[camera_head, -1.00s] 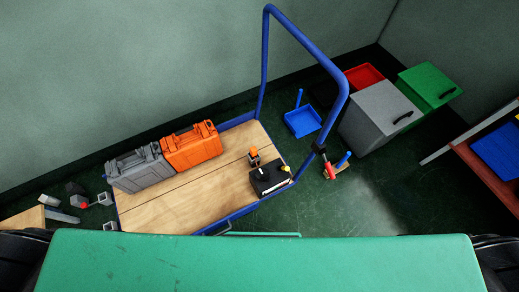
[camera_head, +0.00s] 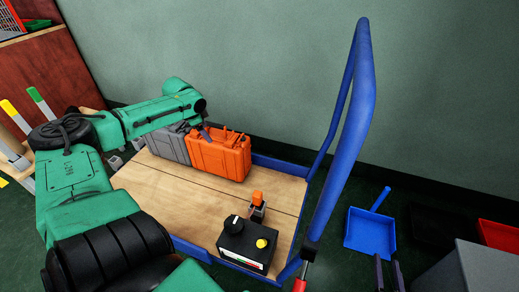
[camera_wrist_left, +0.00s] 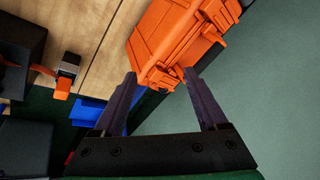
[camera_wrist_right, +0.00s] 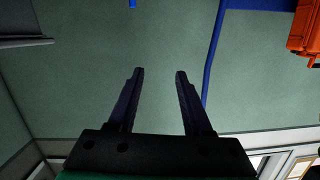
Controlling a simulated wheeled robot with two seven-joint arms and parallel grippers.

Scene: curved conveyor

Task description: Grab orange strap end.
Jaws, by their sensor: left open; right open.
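A small orange strap piece with a grey metal part (camera_head: 257,199) sits on the wooden cart deck, just behind a black box. In the left wrist view the orange strap end (camera_wrist_left: 62,88) sticks out beside the grey buckle, at the left. My left gripper (camera_wrist_left: 160,76) is open and empty, pointing at the orange case, with the strap off to its left. In the head view the left gripper (camera_head: 207,131) is above the cases, its fingers partly hard to see. My right gripper (camera_head: 388,266) is open and empty, right of the cart handle; its fingers also show in the right wrist view (camera_wrist_right: 159,73).
The orange case (camera_head: 218,155) and grey case (camera_head: 168,143) stand at the cart's back edge. The black box (camera_head: 246,245) with knobs is in front of the strap. The blue cart handle (camera_head: 345,120) rises at right. A blue dustpan (camera_head: 370,231) lies beyond it.

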